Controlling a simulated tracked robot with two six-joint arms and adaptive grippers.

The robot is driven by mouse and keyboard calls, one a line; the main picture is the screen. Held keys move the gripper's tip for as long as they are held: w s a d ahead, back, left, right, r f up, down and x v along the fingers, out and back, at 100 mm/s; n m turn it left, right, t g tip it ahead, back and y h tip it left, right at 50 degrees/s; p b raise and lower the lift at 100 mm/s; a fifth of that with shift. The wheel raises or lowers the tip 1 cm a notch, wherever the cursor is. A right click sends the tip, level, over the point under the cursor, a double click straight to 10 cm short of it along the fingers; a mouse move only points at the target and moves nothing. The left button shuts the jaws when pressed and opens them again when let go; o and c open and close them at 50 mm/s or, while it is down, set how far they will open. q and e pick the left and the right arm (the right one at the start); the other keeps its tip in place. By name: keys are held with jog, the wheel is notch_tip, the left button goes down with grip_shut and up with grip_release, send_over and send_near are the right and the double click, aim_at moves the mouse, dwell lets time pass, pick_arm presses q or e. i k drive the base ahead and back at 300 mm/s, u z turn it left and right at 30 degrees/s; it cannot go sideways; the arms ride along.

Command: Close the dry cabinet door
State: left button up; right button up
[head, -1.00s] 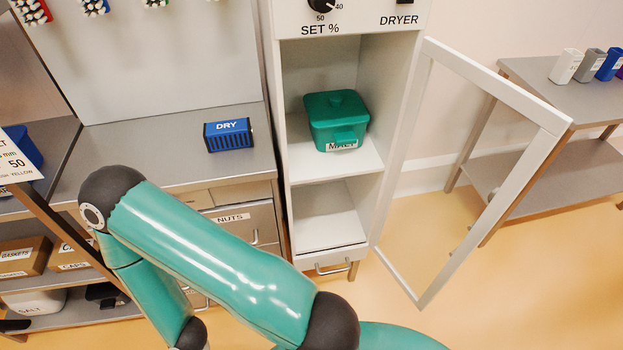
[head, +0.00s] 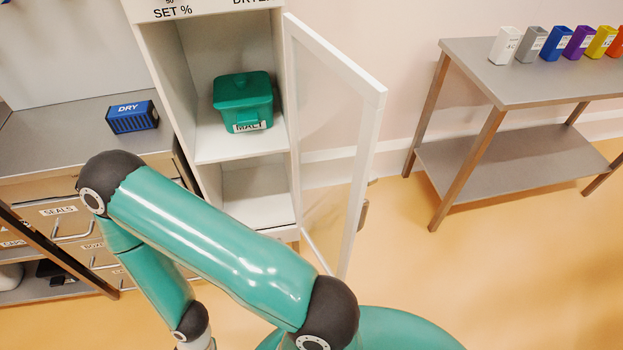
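The dry cabinet (head: 165,75) stands open at the upper middle of the head view, marked SET %. Its glass door (head: 374,160) has a white frame and stands wide open, hinged on the cabinet's right side and jutting toward me. A dark handle (head: 363,214) shows near the door's free edge. A green lidded box (head: 243,98) labelled MALT sits on the cabinet's upper shelf; the lower compartment looks empty. One teal arm of mine crosses the lower left, apart from the door. Neither gripper shows in the frame.
A steel table (head: 530,80) with several coloured containers (head: 557,43) stands at the right. A blue DRY box (head: 132,117) sits on the steel counter (head: 60,135) at the left, above labelled drawers (head: 58,222). The orange floor (head: 480,270) right of the door is clear.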

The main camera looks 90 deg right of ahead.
aim_at(375, 93)
jog(key=z, duration=0.05)
jog(key=k, duration=1.65)
jog(key=z, duration=1.4)
jog(key=i, duration=1.05)
jog(key=u, duration=0.1)
jog(key=k, duration=0.45)
jog(key=z, duration=0.1)
